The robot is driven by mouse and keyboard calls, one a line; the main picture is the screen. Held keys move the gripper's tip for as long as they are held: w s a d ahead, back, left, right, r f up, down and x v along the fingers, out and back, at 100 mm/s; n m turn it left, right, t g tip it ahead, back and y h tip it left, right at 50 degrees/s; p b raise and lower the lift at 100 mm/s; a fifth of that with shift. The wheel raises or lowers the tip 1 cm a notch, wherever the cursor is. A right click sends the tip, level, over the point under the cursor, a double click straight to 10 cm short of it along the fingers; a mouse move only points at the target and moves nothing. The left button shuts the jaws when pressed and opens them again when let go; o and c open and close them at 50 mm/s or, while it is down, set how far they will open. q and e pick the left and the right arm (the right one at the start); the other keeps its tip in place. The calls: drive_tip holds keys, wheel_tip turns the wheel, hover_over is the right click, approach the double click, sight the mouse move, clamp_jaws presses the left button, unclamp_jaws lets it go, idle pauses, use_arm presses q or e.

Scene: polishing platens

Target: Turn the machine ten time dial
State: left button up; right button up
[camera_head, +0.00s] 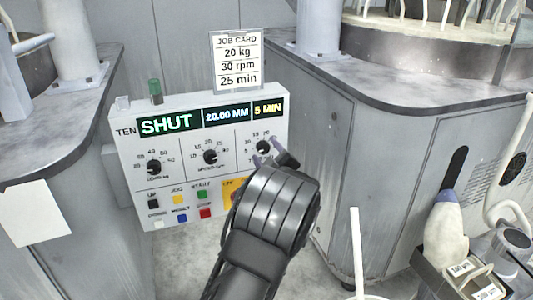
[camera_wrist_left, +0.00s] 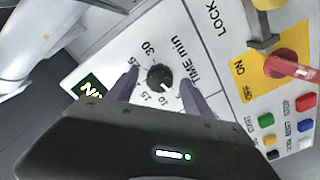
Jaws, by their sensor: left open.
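The machine marked TEN has a white control panel (camera_head: 125,165) with a display reading SHUT, 20.00 MM and 5 MIN. Its time dial (camera_head: 263,147) is a small black knob at the panel's upper right. In the left wrist view the dial (camera_wrist_left: 160,77) has a white pointer mark and printed numbers around it, with "TIME min" beside it. My left gripper (camera_head: 266,142) is open, with its fingers on either side of the dial. A gap shows between each finger and the knob in the wrist view. My right gripper is not in view.
Two other dials (camera_head: 153,166) (camera_head: 210,156) sit left of the time dial. Coloured buttons (camera_head: 179,199) lie below. A yellow plate with a red switch handle (camera_wrist_left: 290,66) is near my gripper. Grey cabinets (camera_head: 310,150) flank the panel.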

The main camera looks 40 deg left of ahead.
use_arm(q)
drive_tip(key=shift+c, duration=0.5)
clamp_jaws()
